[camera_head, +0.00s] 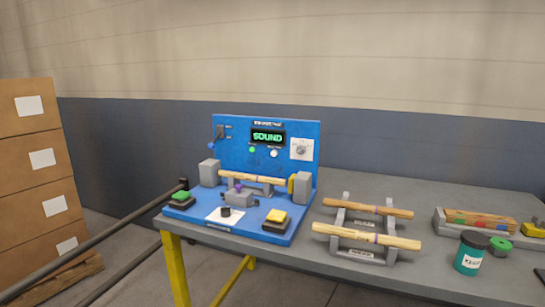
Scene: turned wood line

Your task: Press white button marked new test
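The white button (274,153) is a small round knob on the upright blue panel (228,162), below the lit display reading "SOUND" (267,137). A small label sits above it, too small to read surely. A green round light or button (252,149) is to its left and a white dial plate (301,149) to its right. Nothing covers the white button. Neither of my grippers is in view.
On the blue base, a wooden rod (253,179) lies between grey blocks, with green (180,196) and yellow (277,216) buttons in front. More rods (366,237) rest on a grey rack at right. A green jar (471,255) stands further right. Dark rails (110,223) cross at left.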

